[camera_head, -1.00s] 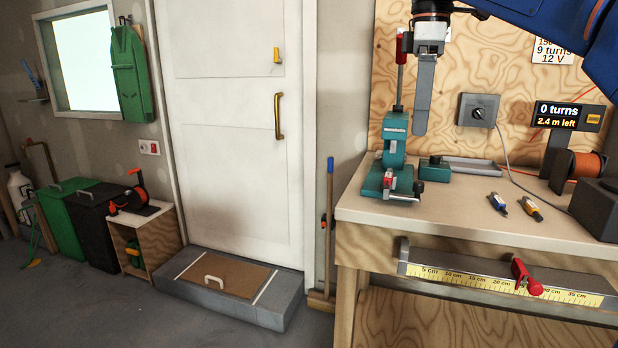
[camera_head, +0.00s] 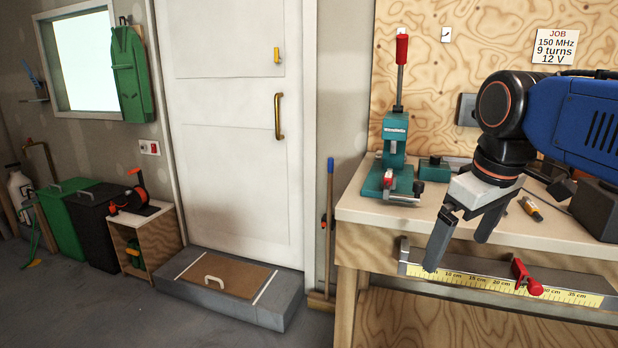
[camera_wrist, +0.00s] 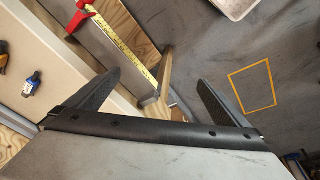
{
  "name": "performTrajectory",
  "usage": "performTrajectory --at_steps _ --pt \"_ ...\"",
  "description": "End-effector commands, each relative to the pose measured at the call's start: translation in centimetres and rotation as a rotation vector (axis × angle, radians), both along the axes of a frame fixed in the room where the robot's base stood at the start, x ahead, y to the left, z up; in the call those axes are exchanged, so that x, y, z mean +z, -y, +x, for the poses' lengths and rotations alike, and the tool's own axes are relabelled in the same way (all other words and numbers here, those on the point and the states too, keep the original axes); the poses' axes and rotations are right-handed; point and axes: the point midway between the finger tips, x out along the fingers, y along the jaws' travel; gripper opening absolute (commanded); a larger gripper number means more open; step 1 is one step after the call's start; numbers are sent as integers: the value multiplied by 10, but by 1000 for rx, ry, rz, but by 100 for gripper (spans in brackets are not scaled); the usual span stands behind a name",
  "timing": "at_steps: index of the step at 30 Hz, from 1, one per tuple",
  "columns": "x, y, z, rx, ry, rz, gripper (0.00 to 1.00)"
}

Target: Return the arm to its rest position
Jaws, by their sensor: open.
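My gripper (camera_head: 458,250) is in front of the workbench (camera_head: 365,212) on the right of the head view, pointing down and slightly left. Its two dark fingers are spread apart with nothing between them. The fingers (camera_wrist: 158,97) also show spread in the wrist view, over the bench's front edge and the floor. My blue arm reaches in from the right and hides part of the bench top and the turn-counter display.
A teal press (camera_head: 393,150) stands at the bench's left. A yellow component (camera_head: 531,209) lies on top. A ruler rail (camera_head: 455,281) with a red clamp (camera_head: 524,275) runs along the front. A step (camera_head: 228,286) sits below the door. Floor at lower left is clear.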

Motion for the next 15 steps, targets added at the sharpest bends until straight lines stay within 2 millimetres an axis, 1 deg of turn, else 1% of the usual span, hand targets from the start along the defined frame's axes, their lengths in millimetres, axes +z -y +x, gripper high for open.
performTrajectory --at_steps 1,5,6,9,12,15 --pt "-21 4 -14 -48 14 11 100" --pt "-74 12 -40 -183 60 49 100" --pt "-90 14 -48 -223 73 60 100" --pt "-127 18 -66 -311 105 88 100" --pt "-157 21 -80 -378 128 111 100" --pt "-175 22 -88 -422 142 126 100"
